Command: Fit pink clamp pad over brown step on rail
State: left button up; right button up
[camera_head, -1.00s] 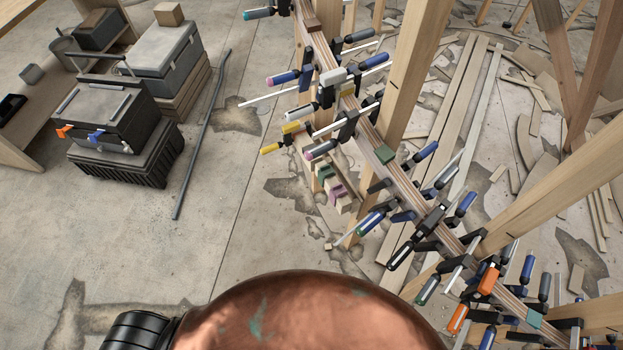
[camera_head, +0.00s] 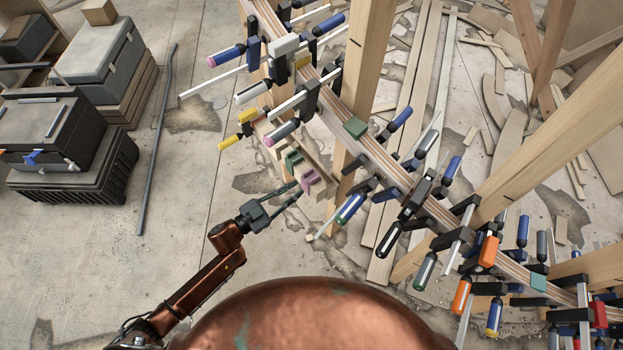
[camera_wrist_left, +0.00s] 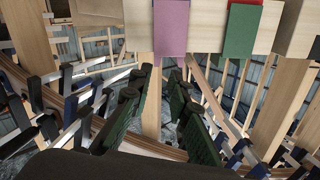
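The pink clamp pad (camera_head: 309,178) sits on a wooden bar beside the rail; it also hangs over the bar's front in the left wrist view (camera_wrist_left: 171,28). My left gripper (camera_head: 298,192) is just short of the pad, toward the lower left. In the left wrist view its two dark fingers (camera_wrist_left: 158,85) are spread, nothing between them, with the pink pad ahead and above. The laminated curved rail (camera_head: 376,150) runs diagonally past the bar. I cannot make out the brown step now. My right gripper is not in view.
Green pads (camera_head: 292,159) share the bar with the pink one. Several clamps (camera_head: 350,208) jut from the rail close to the gripper. A wooden post (camera_head: 362,70) stands behind. Floor to the left is mostly open, with black cases (camera_head: 60,140) farther left.

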aim_at(310, 183)
pick_arm(q)
jog(key=b+x, duration=0.1)
jog(key=x, duration=0.2)
jog(key=b+x, duration=0.1)
jog(key=x, duration=0.2)
jog(key=shift+d+f, duration=0.1)
jog(key=shift+d, duration=0.35)
jog(key=shift+w+d, duration=0.25)
jog(key=shift+d, duration=0.15)
jog(key=shift+w+d, duration=0.15)
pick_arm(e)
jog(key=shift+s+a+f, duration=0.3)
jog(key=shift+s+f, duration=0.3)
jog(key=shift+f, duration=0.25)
pick_arm(q)
jog(key=shift+c, duration=0.6)
grip_shut()
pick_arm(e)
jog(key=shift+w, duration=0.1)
